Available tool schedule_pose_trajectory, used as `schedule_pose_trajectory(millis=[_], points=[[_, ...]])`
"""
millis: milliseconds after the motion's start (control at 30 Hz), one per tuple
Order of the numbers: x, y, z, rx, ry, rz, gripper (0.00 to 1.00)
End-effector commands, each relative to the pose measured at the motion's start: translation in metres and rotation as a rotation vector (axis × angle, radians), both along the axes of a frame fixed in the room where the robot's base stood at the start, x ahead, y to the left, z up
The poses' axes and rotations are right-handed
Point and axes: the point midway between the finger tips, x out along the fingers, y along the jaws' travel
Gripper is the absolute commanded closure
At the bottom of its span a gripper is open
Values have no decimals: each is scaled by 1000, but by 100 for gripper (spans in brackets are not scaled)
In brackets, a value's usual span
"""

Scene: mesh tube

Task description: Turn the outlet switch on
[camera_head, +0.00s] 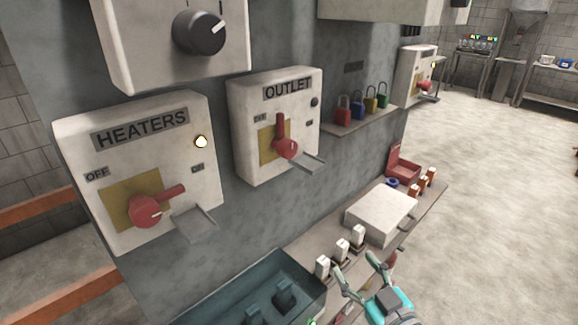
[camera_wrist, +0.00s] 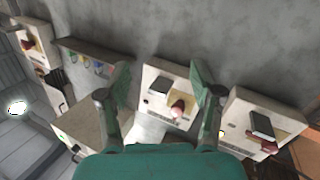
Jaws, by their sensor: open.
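The white outlet switch box (camera_head: 246,161) is on the grey wall panel in the head view, with a red lever (camera_head: 281,127) on a yellow plate. The lever points up, and a small dark lamp (camera_head: 314,102) is at the box's upper right. A grey metal tab juts out below the lever. My gripper (camera_head: 356,265) is open and empty, low and to the right of the outlet box. In the wrist view, the outlet box (camera_wrist: 150,112) and its red knob (camera_wrist: 179,107) appear between the spread fingers of my gripper (camera_wrist: 162,82), apart from them.
The heaters box (camera_head: 80,140) is left of the outlet, its lamp lit. A box with a black knob (camera_head: 200,33) is above. Coloured padlocks (camera_head: 343,112) sit on a shelf to the right. Below are a bench with a white box (camera_head: 380,212), white-topped switches and a dark tray (camera_head: 225,300).

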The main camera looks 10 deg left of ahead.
Motion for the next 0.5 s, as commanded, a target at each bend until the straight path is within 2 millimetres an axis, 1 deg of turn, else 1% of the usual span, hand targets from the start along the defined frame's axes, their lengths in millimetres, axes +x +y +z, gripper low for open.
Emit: schedule_pose_trajectory(millis=[33,167,200,333,400,500], points=[[10,6,19,-16,-29,31,34],[25,22,61,-71,-92,116,34],[28,27,74,-90,-113,143,34],[37,42,118,-155,-184,229,34],[38,49,141,-192,-224,272,34],[38,58,169,-242,-275,327,34]])
